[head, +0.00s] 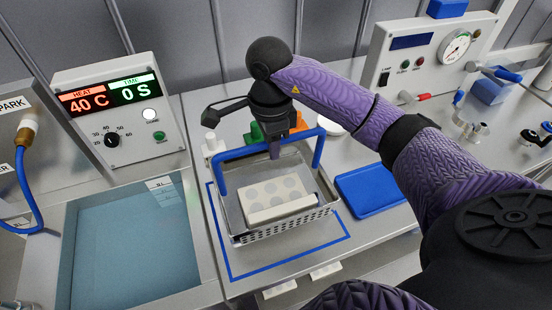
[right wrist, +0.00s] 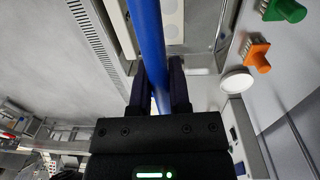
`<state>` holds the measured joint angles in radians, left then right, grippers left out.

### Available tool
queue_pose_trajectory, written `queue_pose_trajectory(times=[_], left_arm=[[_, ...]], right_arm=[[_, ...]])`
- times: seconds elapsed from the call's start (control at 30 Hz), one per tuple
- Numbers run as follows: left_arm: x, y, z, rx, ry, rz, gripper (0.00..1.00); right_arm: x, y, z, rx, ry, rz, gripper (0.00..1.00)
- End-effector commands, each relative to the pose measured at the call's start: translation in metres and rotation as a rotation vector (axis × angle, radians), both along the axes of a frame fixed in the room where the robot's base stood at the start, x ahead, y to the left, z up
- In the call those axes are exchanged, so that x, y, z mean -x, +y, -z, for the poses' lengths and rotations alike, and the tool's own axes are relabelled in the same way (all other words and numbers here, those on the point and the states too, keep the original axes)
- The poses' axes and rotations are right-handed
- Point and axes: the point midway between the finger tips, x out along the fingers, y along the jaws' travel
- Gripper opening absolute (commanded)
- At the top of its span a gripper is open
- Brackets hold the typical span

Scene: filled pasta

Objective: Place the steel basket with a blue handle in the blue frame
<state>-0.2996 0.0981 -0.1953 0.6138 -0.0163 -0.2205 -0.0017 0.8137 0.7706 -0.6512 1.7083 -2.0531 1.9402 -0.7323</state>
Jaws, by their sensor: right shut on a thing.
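The steel basket (head: 284,226) with a blue handle (head: 222,178) is over the area of the blue frame (head: 224,262) on the steel counter. Whether it touches the counter is hard to tell. A pale block with round marks (head: 266,194) lies in the basket. My right gripper (head: 274,150) is shut on the top bar of the handle. In the right wrist view the blue handle (right wrist: 146,40) runs between the fingers of my right gripper (right wrist: 162,88). The frame's far side is partly hidden by the basket. My left gripper is not in view.
A water bath (head: 130,245) is left of the frame, with a heat and time control box (head: 115,110) behind it. A blue tray (head: 368,190) lies to the right. Green and orange brushes (right wrist: 256,52) and a white round item (right wrist: 237,80) stand behind the basket. A gauge panel (head: 425,55) is at back right.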

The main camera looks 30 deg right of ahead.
Motion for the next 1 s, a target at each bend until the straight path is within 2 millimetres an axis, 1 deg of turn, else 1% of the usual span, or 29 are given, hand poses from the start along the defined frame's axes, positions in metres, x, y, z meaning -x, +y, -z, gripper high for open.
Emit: queue_pose_trajectory(times=[0.03, 0.23, 0.4, 0.67, 0.7, 0.77, 0.8, 0.83, 0.87, 1.0], left_arm=[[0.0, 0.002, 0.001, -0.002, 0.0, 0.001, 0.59], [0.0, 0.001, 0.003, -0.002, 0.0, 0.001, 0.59], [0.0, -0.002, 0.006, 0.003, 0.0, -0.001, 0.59], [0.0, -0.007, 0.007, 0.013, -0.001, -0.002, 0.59], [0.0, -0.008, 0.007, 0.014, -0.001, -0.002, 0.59], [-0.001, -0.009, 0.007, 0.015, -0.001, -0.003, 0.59], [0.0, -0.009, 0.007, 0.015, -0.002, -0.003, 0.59], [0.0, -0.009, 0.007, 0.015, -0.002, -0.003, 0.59], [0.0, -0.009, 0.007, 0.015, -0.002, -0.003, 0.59], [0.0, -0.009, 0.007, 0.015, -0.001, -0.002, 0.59]], right_arm=[[0.001, 0.0, 0.009, -0.001, 0.003, 0.001, 0.0], [0.0, 0.0, 0.031, -0.001, 0.0, 0.001, 0.0], [0.0, 0.0, 0.057, -0.001, 0.0, 0.002, 0.0], [0.0, 0.0, 0.059, 0.0, -0.003, 0.001, 0.0], [0.0, 0.0, 0.06, 0.0, -0.001, 0.001, 0.25], [0.0, 0.0, 0.059, 0.0, -0.001, 0.001, 0.38], [0.0, 0.0, 0.059, 0.0, -0.001, 0.001, 0.46], [0.0, 0.0, 0.059, 0.0, -0.001, 0.001, 0.52], [0.0, 0.0, 0.059, 0.0, -0.001, 0.001, 0.58], [0.0, 0.0, 0.059, 0.0, -0.001, 0.001, 0.58]])
